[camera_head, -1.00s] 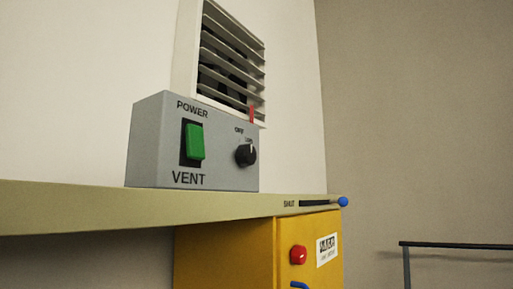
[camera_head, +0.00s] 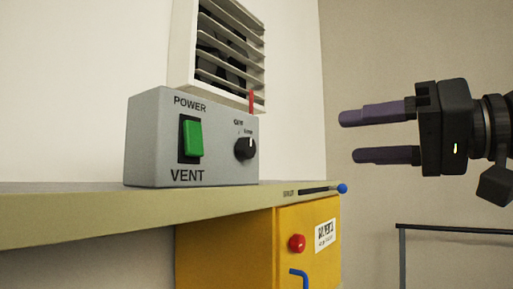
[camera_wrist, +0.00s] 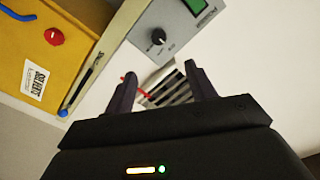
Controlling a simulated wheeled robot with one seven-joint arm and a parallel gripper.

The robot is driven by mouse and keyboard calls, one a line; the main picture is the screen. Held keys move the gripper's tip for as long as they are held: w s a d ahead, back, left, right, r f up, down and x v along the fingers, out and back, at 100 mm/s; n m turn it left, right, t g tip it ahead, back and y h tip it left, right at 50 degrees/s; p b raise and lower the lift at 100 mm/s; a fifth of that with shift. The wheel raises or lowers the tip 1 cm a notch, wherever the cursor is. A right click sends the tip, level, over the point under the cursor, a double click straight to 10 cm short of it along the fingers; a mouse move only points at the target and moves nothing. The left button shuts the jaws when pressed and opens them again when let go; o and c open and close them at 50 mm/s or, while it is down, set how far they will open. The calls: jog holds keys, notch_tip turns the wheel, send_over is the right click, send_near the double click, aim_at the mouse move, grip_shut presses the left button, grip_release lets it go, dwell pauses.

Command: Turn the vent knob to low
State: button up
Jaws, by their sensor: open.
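The vent knob (camera_head: 245,148) is a round black dial with a pale pointer line, on the right of the front of a grey VENT box (camera_head: 218,165). The pointer looks roughly upward in the head view; the small labels above it are hard to read. The knob also shows in the wrist view (camera_wrist: 156,38), ahead of the fingers. My gripper (camera_head: 345,137) is open and empty, with two purple-grey fingers pointing left. It is to the right of the box, apart from the knob.
A green power switch (camera_head: 194,138) sits left of the knob. A white louvred vent (camera_head: 222,45) with a red strip (camera_head: 251,101) is behind the box. The shelf (camera_head: 80,212) has a blue-tipped slider (camera_head: 342,189). A yellow cabinet (camera_head: 255,250) with a red button (camera_head: 297,243) is below.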

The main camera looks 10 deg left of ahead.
aim_at(251, 148)
jog(key=shift+w, duration=0.1)
jog(key=p+x, duration=0.7)
jog(key=x, duration=0.9)
jog(key=shift+w+a+r, duration=0.15)
jog(key=shift+a, duration=0.15)
jog(key=shift+w+a, duration=0.15)
jog(key=shift+a, duration=0.2)
jog(key=c, duration=1)
